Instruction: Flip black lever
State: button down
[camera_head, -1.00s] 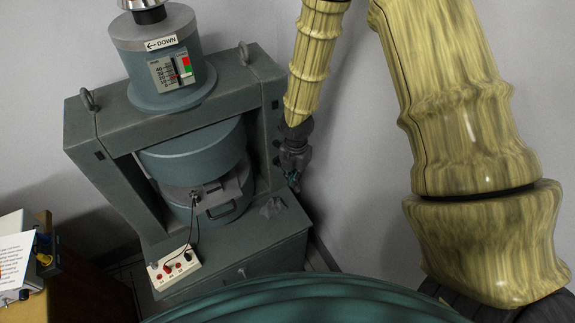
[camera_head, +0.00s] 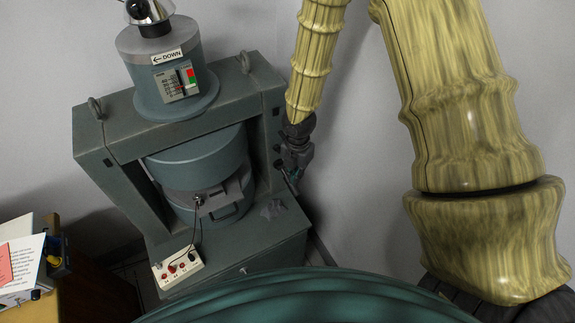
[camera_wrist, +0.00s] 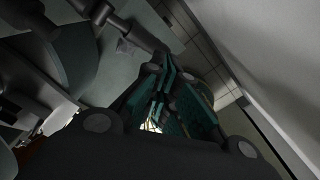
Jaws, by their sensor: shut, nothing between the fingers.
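A dark rod with a thick collar, which looks like the black lever (camera_wrist: 132,34), runs from the top left of the wrist view toward my fingers. Its end lies close to my fingertips; I cannot tell whether they touch. My gripper (camera_head: 293,186) hangs beside the right side of the grey-green magnet frame (camera_head: 115,130). In the wrist view my gripper (camera_wrist: 163,72) has its teal-padded fingers together, with nothing seen between them. In the head view the lever is too small and dark to tell apart from my gripper.
A white panel with red sockets (camera_head: 177,268) sits on the magnet's base, with a cable to the middle. A wall stands close to the right of my gripper. A wooden desk (camera_head: 95,295) with boxes and a card is at lower left.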

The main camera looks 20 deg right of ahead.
jog(key=shift+s+r+p, duration=0.25)
jog(key=shift+r+p, duration=0.45)
jog(key=shift+r, duration=0.2)
jog(key=shift+s+r+p, duration=0.2)
jog(key=shift+r+p, duration=0.45)
jog(key=shift+r, duration=0.2)
jog(key=s+a+f+m+y, duration=0.2)
jog(key=s+a+f+m, duration=0.2)
jog(key=s+f+m, duration=0.75)
jog(key=s+d+f+m+h, duration=0.1)
jog(key=s+f+m, duration=0.1)
jog(key=s+m, duration=0.5)
jog(key=s+d+f+m+h, duration=0.1)
jog(key=s+f+m, duration=0.1)
jog(key=s+m, duration=0.5)
jog(key=shift+s+d+f, duration=0.15)
jog(key=shift+s+d, duration=0.1)
jog(key=shift+s, duration=0.35)
